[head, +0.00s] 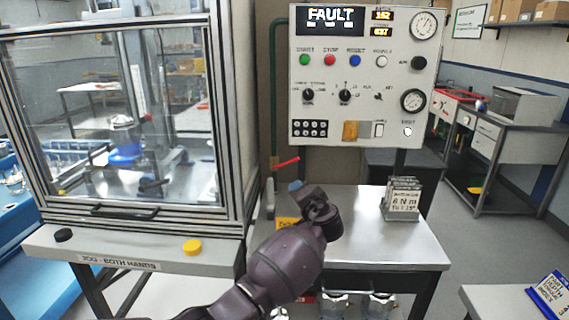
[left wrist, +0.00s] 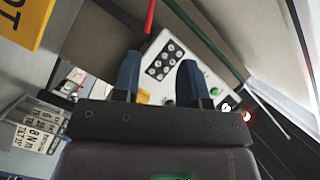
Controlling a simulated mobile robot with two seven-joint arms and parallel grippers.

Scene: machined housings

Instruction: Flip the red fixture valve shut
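The red fixture valve lever (head: 286,163) is at the lower end of a green pipe (head: 272,90), left of the control panel. The lever points right and slightly up, near horizontal. In the left wrist view the red lever (left wrist: 150,15) shows at the top edge, beyond the fingertips. My left gripper (head: 296,186) is just below the lever in the head view and apart from it. In the left wrist view its two blue fingers (left wrist: 158,68) stand apart with nothing between them. My right gripper is not in view.
A control panel (head: 360,75) reading FAULT stands behind. A glazed machine enclosure (head: 232,120) is on the left, with a yellow button (head: 192,247) on its front ledge. A steel table (head: 365,235) below carries a card holder (head: 401,205). A yellow tag (head: 287,223) is beside my arm.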

